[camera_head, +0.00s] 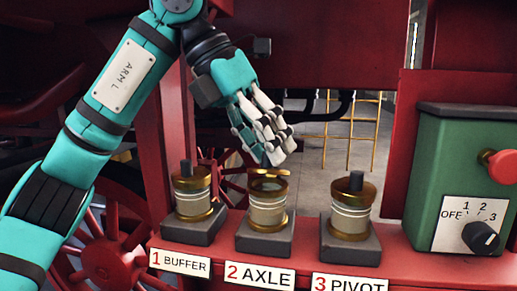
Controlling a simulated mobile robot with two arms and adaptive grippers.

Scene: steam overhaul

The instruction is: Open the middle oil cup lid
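The middle oil cup (267,211), brass with a pale banded body, stands upright on a dark block behind the "2 AXLE" label. A thin gold lid piece (268,171) shows at its top, over a darker rim; I cannot tell how far it stands open. My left gripper (277,160) reaches down from above, its white-padded fingers close together just over this lid. The fingers overlap one another, so I cannot tell whether they grip anything. The lid's knob is mostly hidden by them. My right gripper is out of view.
The buffer oil cup (192,194) stands at left and the pivot oil cup (351,212) at right, both with dark knobs on top. A green control box (464,155) with a red button (501,167) and dial stands further right on the red ledge (395,262).

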